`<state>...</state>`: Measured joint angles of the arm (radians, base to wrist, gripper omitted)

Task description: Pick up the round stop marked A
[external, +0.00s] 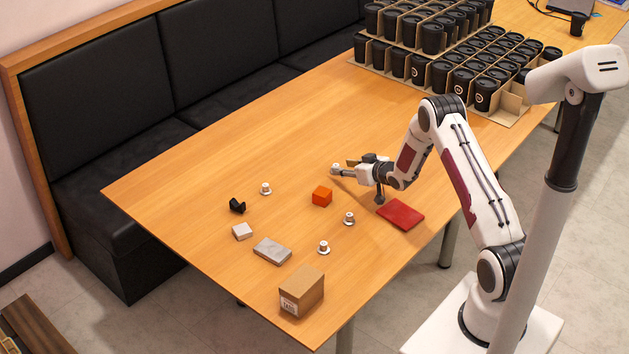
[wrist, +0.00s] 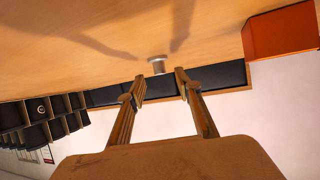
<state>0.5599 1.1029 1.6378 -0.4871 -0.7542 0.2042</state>
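A small round metal stop (wrist: 157,65) stands on the table just beyond my fingertips in the wrist view, roughly between them. It also shows at my fingertips in the external view (external: 336,168), partly hidden. My gripper (wrist: 160,76) is open and empty, with a gap between its two fingers; it reaches low over the table in the external view (external: 341,170). Other similar round stops stand at the left (external: 265,188), nearer the middle (external: 349,218) and at the front (external: 323,247). No letter is readable on any stop.
An orange block (external: 322,196) sits near my gripper, and a dark red flat item (external: 400,214) lies below my arm. A black part (external: 237,205), a white block (external: 242,231), a grey box (external: 272,250) and a cardboard box (external: 301,291) are nearer the front. Cup trays fill the back.

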